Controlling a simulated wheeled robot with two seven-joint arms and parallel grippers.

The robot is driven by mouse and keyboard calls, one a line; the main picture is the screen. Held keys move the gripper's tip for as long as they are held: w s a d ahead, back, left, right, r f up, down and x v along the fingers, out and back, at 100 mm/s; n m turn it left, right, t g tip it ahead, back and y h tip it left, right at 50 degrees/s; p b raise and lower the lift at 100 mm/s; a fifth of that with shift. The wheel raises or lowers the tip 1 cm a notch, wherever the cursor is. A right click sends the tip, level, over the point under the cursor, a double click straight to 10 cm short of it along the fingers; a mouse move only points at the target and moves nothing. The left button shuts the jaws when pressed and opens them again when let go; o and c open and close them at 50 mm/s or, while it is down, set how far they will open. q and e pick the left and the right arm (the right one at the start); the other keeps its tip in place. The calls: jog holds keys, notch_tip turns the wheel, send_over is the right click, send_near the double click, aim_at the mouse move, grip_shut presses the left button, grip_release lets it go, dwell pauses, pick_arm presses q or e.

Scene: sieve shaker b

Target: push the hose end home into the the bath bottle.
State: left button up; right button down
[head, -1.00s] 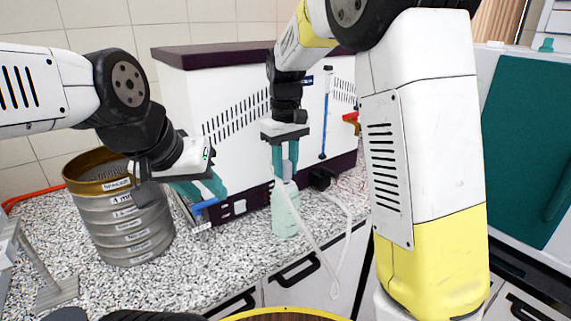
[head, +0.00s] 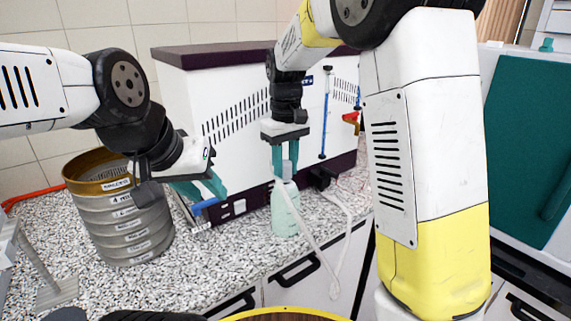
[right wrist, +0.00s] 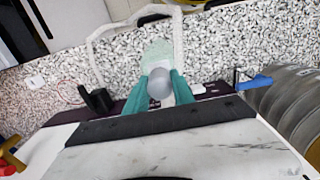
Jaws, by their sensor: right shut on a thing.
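The bath bottle (head: 281,217) is pale green and stands upright on the speckled counter in the head view; it also shows in the right wrist view (right wrist: 157,52). My right gripper (head: 285,174) points down right over its top. Its teal fingers are shut on a grey rounded piece (right wrist: 159,84), which looks like the hose end. The fingers hide how deep it sits in the bottle's mouth. The pale hose (head: 312,243) runs from there, loops over the counter's front edge and back. My left gripper (head: 204,188) is open to the left of the bottle, above the counter.
A stack of sieves (head: 130,228) with a brass top stands at the left. A white cabinet (head: 230,135) with a dark purple top stands behind the bottle. A blue-handled part (head: 203,206) lies near the left gripper. A black block (head: 321,178) is right of the bottle.

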aim_at(285, 162)
jog(key=shift+f, duration=0.3)
dwell(0.5)
jog(key=c, duration=1)
grip_release()
notch_tip(285, 162, up, 8)
jog(key=shift+f, duration=0.1)
jog(key=s+d+m+t+y, duration=0.1)
jog(key=s+d+m+t, duration=0.2)
jog(key=s+d, duration=0.4)
jog(key=s+d+f+m+t+y, duration=0.1)
jog(key=s+d+m+t, duration=0.2)
jog(key=s+d, duration=0.4)
jog(key=s, duration=0.5)
jog(key=shift+s+m, duration=0.3)
